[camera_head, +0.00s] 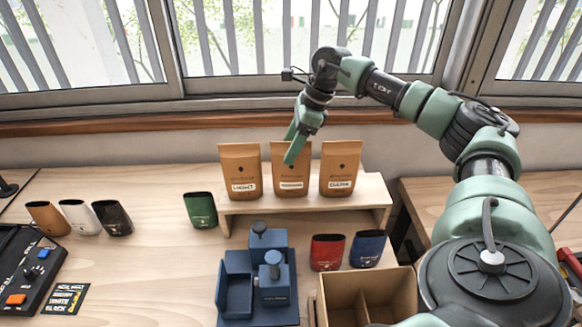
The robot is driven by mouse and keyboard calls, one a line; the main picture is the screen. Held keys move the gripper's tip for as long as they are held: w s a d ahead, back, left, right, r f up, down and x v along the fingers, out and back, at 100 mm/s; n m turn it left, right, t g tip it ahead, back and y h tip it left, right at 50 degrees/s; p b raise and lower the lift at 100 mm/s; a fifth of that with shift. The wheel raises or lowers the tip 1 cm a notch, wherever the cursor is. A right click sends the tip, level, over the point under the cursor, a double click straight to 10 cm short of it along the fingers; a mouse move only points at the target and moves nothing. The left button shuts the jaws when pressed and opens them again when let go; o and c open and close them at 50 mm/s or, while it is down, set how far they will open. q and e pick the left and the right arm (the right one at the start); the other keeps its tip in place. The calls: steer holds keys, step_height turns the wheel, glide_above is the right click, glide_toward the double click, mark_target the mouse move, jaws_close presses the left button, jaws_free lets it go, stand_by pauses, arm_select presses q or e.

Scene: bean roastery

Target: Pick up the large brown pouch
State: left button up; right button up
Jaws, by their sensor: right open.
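Three large brown pouches stand upright side by side on a low wooden riser (300,207). The left one (240,170) is labelled "LIGHT". The middle one (290,182) has a white label too small to read surely. My left gripper is not in view.
Small brown (47,218), white (80,217), black (113,217), green (201,210), red (327,252) and blue (367,248) pouches stand on the table. A blue device (262,280), a divided cardboard box (340,290) and a control box (25,268) are nearer.

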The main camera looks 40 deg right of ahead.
steer(key=shift+f, duration=0.25)
stand_by(0.5)
jaws_close()
